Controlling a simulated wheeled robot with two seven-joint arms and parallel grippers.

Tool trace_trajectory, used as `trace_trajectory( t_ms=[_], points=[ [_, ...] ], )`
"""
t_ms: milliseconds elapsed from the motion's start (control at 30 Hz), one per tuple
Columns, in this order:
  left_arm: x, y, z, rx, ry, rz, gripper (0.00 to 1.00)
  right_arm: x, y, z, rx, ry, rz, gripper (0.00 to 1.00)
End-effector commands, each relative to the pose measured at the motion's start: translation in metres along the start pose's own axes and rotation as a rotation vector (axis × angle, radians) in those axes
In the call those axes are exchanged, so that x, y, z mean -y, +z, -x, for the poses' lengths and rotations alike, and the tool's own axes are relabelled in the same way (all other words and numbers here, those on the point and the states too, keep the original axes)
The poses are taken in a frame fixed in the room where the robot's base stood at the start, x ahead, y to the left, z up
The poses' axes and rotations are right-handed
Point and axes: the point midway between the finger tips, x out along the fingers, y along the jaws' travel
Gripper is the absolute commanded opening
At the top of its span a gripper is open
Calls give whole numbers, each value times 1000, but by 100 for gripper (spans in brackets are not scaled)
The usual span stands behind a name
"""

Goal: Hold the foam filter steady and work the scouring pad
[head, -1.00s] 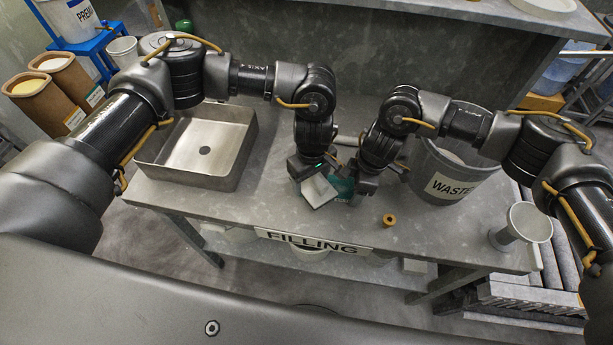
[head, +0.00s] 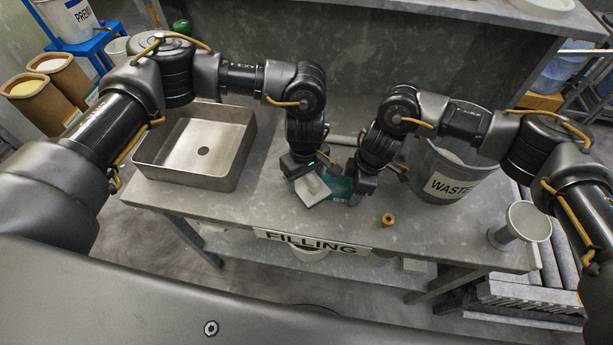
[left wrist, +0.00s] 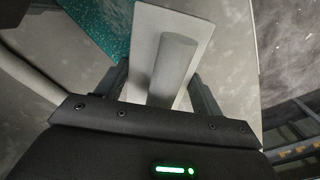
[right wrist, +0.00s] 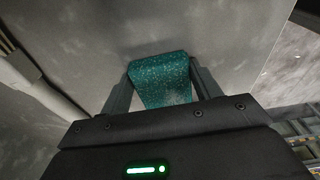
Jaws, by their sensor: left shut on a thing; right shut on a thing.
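The scouring pad, a pale grey plate with a thick round handle, shows in the head view (head: 312,191) and in the left wrist view (left wrist: 146,45). My left gripper (head: 303,172) is shut on its handle. The foam filter, a teal speckled block, shows in the head view (head: 340,187) just right of the pad and partly behind it. It also shows in the left wrist view (left wrist: 97,28) and in the right wrist view (right wrist: 163,80). My right gripper (head: 360,188) is shut on the filter's right end. Whether pad and filter touch, I cannot tell.
A metal basin (head: 242,160) stands left on the grey bench (head: 255,210). A grey waste pail (head: 425,192) stands right, behind my right arm. A small tan ring (head: 388,219) lies near the front edge. A pale flanged piece (head: 527,222) stands at the right end.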

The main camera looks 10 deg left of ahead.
Motion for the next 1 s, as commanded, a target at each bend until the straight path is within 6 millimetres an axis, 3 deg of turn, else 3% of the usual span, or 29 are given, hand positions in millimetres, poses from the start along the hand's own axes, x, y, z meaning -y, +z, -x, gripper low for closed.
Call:
trace_trajectory(
  t_ms=[467, 900, 933, 1000],
  points=[
    [0, 0, 39, -1, 2, 1, 34, 0, 1, 0, 1, 0, 0, 26],
    [0, 0, 40, 0, 0, 1, 34, 0, 0, 0, 1, 0, 0, 26],
    [0, 0, 40, 0, 0, 1, 34, 0, 0, 0, 1, 0, 0, 64],
    [0, 0, 40, 0, 0, 1, 34, 0, 0, 0, 1, 0, 0, 73]
  ],
)
